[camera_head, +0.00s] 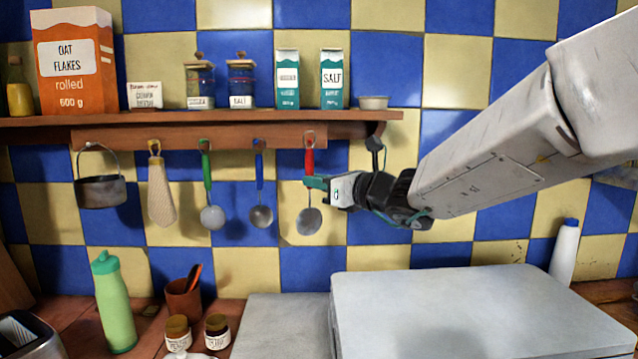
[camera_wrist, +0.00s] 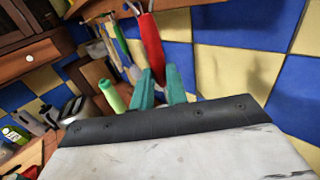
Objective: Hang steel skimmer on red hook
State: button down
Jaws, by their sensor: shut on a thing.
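The steel skimmer, with a red handle (camera_head: 309,162) and a round grey head (camera_head: 308,221), is upright below the right part of the wooden rail. Its top overlaps a small hook (camera_head: 309,138) on the rail; I cannot tell whether it bears on the hook, nor the hook's colour. My gripper (camera_head: 314,183) comes from the right, with teal fingers shut on the skimmer just below the red part. In the wrist view the red handle (camera_wrist: 151,45) rises above the fingers (camera_wrist: 160,90); the head is hidden there.
Green-handled (camera_head: 206,168) and blue-handled (camera_head: 259,170) utensils, a beige utensil (camera_head: 160,195) and a pot (camera_head: 101,192) hang to the left. The shelf (camera_head: 200,119) above bears boxes and jars. A green bottle (camera_head: 113,305) and a grey slab (camera_head: 470,310) are below.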

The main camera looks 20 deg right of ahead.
jog(key=w+d+f, duration=0.1)
jog(key=w+d, duration=0.1)
jog(key=w, duration=0.4)
jog(key=shift+w+f, duration=0.2)
jog(key=shift+w, duration=0.1)
dwell(0.4)
jog(key=shift+d, duration=0.1)
dwell(0.5)
jog(key=c, duration=1.3)
grip_release()
